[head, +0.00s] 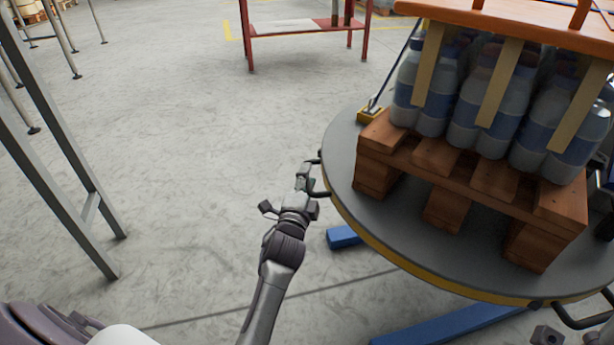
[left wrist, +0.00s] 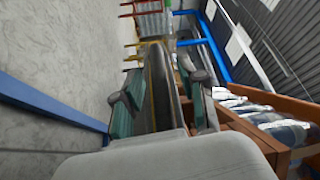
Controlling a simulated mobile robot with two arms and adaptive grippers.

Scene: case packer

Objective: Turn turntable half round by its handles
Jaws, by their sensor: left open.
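The turntable (head: 345,190) is a round grey disc with a yellow rim, on the right of the head view. A dark handle (head: 321,193) sticks out from its left rim, and another handle (head: 582,321) from its front right rim. My left gripper (head: 308,174) is open at the left handle; I cannot tell whether it touches it. In the left wrist view its two fingers (left wrist: 163,98) stand apart, with the turntable edge (left wrist: 157,75) seen between them. Dark parts that look like my right gripper (head: 548,336) show at the bottom right, cut off by the frame.
A wooden pallet (head: 468,178) with wrapped bottles (head: 485,105) and an orange top stands on the turntable. Blue base legs (head: 450,326) reach out below the disc. A red-framed table (head: 300,30) stands behind, and a grey metal frame (head: 60,175) at left. The floor between is clear.

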